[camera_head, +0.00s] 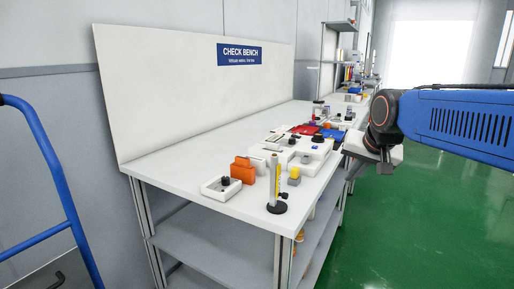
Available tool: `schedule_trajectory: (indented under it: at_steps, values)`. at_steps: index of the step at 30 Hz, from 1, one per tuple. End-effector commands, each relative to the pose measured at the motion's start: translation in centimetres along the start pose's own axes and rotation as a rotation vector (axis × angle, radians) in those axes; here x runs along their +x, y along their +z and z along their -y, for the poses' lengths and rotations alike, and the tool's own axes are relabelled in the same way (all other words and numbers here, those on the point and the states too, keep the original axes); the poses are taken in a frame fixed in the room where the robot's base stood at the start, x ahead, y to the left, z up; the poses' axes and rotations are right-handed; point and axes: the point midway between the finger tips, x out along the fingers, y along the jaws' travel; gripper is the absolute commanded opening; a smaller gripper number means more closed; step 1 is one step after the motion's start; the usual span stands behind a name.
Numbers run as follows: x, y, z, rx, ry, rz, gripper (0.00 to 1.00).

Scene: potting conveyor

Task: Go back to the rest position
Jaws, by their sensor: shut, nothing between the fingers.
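My gripper (385,164) hangs at the end of my blue arm at the right side of the view. It is off the bench's long edge, over the green floor, with the fingers pointing down. The fingers are small in the picture and look closed, with nothing seen between them. The gripper looks apart from the bench and the things on it.
A white bench (150,163) carries an orange block (243,171), a white tray (208,190), a post on a black foot (273,185) and several fixtures. The sign board (180,85) stands behind. A blue rail (50,165) is at left. Green floor (440,215) is clear at right.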

Motion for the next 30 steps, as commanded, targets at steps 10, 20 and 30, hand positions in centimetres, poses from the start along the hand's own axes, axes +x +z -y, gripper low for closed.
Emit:
schedule_trajectory:
  at_steps: [10,20,30]
  values:
    - [-1.7,14.4,-7.2,-0.191,0.046,0.095,0.0]
    - [-1.2,25.5,-12.2,-0.338,0.065,0.177,0.0]
    - [-0.9,27.6,-13.1,-0.368,0.068,0.194,0.0]
